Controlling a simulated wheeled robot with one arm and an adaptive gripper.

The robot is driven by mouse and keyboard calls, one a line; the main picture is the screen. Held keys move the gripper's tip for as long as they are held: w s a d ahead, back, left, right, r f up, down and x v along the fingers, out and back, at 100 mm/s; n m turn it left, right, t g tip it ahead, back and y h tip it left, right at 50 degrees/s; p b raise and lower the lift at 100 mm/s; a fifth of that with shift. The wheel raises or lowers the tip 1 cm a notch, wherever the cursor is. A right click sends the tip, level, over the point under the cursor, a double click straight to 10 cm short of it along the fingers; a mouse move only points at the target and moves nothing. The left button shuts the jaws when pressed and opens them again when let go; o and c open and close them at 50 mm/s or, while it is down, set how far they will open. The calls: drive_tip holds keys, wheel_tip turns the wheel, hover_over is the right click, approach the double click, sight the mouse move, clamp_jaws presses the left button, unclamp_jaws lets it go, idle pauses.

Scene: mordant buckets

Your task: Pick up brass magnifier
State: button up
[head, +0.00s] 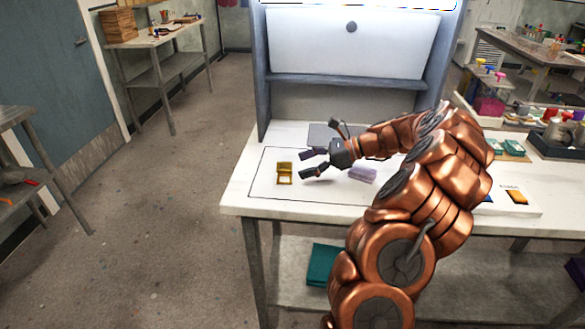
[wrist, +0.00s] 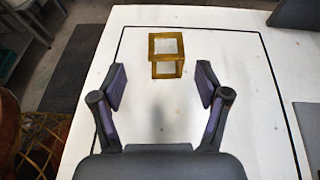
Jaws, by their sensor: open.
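The brass magnifier (head: 285,172) is a small folding piece with square gold frames. It stands on the white tabletop inside a thin dark outline, left of my gripper (head: 308,165) in the head view. In the wrist view the brass magnifier (wrist: 166,56) is ahead of the fingertips, roughly centred between them and a little beyond them. My gripper (wrist: 160,88) is open, with its two purple-padded fingers spread wide and nothing between them. The fingers do not touch the magnifier.
A lilac block (head: 362,174) lies on the table (head: 240,195) right of my gripper. A grey flat piece (head: 322,133) lies behind it. A blue-grey cabinet frame (head: 345,80) rises at the back. The tabletop around the magnifier is clear.

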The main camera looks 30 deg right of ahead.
sight(289, 166)
drive_tip(key=shift+w+d+p+x, duration=0.1)
drive_tip(key=shift+w+p+x, duration=0.15)
drive_tip(key=shift+x, duration=1.05)
drive_tip(key=shift+w+d+p+x, duration=0.1)
drive_tip(key=shift+p+x, duration=0.2)
drive_tip(key=shift+x, duration=1.05)
drive_tip(key=shift+r, duration=0.1)
drive_tip(key=c, duration=1.3)
